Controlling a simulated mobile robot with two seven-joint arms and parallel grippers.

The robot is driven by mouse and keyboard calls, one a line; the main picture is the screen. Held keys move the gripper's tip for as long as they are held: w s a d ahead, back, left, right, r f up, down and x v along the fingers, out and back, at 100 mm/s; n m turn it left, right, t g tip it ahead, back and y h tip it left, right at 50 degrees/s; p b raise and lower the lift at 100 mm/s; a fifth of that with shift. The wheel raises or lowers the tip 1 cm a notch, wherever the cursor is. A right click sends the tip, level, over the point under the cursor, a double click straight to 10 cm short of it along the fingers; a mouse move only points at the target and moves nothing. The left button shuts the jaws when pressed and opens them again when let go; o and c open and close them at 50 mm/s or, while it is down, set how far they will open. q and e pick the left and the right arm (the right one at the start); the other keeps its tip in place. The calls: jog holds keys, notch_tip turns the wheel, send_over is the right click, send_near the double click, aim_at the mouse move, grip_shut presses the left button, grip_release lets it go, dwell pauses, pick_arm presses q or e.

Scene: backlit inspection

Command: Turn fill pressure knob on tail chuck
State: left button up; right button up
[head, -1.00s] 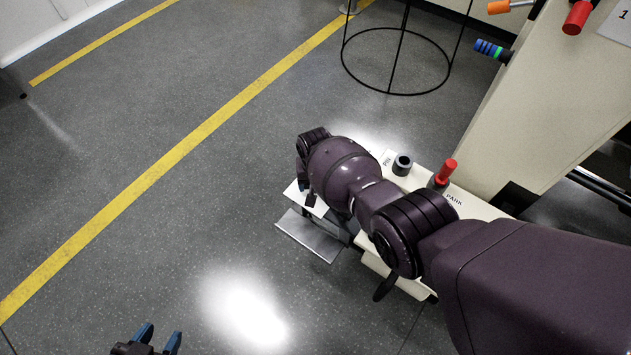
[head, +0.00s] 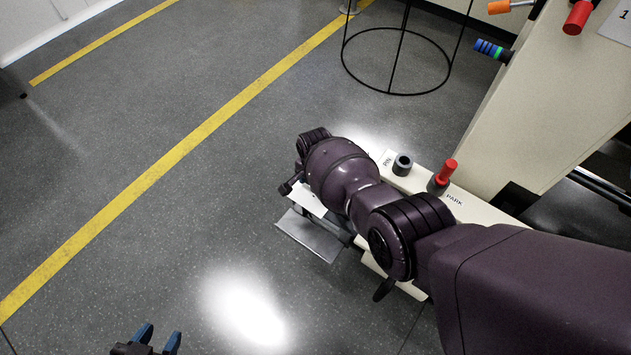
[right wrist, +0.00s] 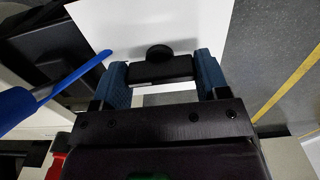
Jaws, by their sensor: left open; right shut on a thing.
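A black knob (right wrist: 160,68), a bar-like body with a round dark cap, stands before a white plate (right wrist: 150,25) in the right wrist view. I take it for the fill pressure knob; no label on it is readable. My right gripper (right wrist: 163,75) has its blue fingers on both sides of the knob and is shut on it. In the head view, my right arm hides this gripper and the knob. My left gripper (head: 158,338) is open and empty over bare floor at the bottom edge of the head view.
A grey metal flap (head: 310,235) juts out low. A blue rod (right wrist: 75,75) lies left of the fingers. Floor at left is clear.

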jog(key=shift+f, duration=0.1)
dwell(0.4)
jog(key=o, duration=0.9)
jog(key=shift+o, duration=0.2)
jog(key=shift+w+r, duration=0.1)
jog(key=shift+r, duration=0.4)
notch_tip(320, 180, up, 5)
jog(key=shift+w+f+p, duration=0.1)
jog(key=shift+w+p, duration=0.05)
jog(key=shift+p, duration=1.1)
notch_tip(320, 180, up, 4)
jog(key=shift+f+p, duration=0.1)
jog(key=shift+p, duration=0.75)
pick_arm(q)
jog(key=shift+s+a+r+n+p, duration=0.3)
jog(key=shift+s+a+r+n, duration=0.2)
jog(key=shift+s+n, duration=0.25)
pick_arm(e)
jog(key=shift+s+r, duration=0.25)
jog(key=shift+r, duration=0.45)
